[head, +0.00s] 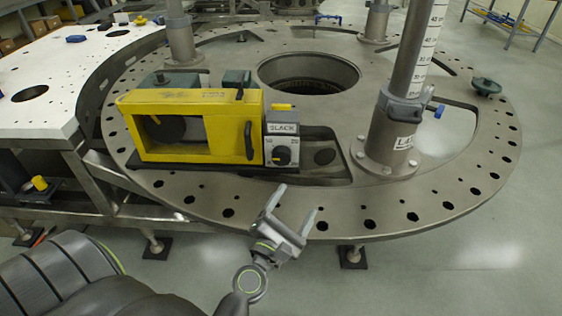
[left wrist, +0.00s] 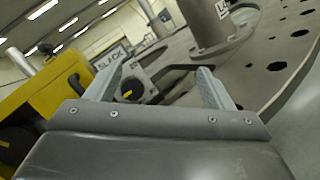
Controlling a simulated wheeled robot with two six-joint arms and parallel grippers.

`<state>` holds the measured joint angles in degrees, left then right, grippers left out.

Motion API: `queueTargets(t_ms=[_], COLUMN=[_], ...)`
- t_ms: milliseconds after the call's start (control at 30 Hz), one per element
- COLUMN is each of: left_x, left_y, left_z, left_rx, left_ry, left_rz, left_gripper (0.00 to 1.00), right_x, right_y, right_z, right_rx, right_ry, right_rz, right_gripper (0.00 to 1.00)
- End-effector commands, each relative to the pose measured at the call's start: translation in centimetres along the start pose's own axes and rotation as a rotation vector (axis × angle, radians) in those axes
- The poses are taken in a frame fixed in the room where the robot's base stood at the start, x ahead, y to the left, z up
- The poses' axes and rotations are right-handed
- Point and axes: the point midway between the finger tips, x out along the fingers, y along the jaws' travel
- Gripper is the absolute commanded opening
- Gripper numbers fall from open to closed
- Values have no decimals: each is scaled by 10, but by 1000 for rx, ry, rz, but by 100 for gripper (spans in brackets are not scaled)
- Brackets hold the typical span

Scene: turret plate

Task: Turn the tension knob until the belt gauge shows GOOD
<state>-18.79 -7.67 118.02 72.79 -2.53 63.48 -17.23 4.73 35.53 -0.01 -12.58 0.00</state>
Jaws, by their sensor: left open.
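The tension knob (head: 282,155) is a black dial on a small grey box at the right end of a yellow machine (head: 190,95). The belt gauge (head: 283,128) above it reads SLACK. My left gripper (head: 296,204) is open and empty, in front of and below the knob at the turret plate's near edge, apart from it. In the left wrist view the knob (left wrist: 130,92) shows between the fingers, nearer the left one, with a yellow mark on it. The SLACK sign (left wrist: 108,60) is partly behind the left finger. My right gripper is not seen.
The round turret plate (head: 440,205) has holes and cut-outs. A post (head: 395,140) with a scale stands right of the knob box. A white table (head: 60,75) lies at the left. The floor at the lower right is clear.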

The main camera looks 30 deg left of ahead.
Motion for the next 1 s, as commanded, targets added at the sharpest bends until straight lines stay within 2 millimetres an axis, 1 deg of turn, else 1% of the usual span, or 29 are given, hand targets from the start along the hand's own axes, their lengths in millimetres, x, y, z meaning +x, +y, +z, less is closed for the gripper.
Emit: queueTargets(t_ms=[33, 100, 200, 300, 433, 567, 667, 1000], left_x=[4, 7, 7, 5, 5, 14, 27, 92], left_y=[5, 11, 13, 12, 11, 14, 18, 36], left_z=[-9, -24, -45, -60, -68, -72, -76, -103], left_rx=[-145, -336, -551, -688, -761, -766, -763, -760], left_ry=[44, 105, 180, 234, 264, 265, 263, 263], left_rz=[69, 164, 273, 345, 386, 388, 387, 387], left_gripper=[75, 75, 75, 75, 75, 75, 75, 75], right_x=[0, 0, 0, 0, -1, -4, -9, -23], right_y=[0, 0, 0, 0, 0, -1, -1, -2], right_z=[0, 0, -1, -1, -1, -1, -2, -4], right_rx=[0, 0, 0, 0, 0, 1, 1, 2], right_ry=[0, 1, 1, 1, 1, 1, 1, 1], right_rz=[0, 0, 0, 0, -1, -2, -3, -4], right_gripper=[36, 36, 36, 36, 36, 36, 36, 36])
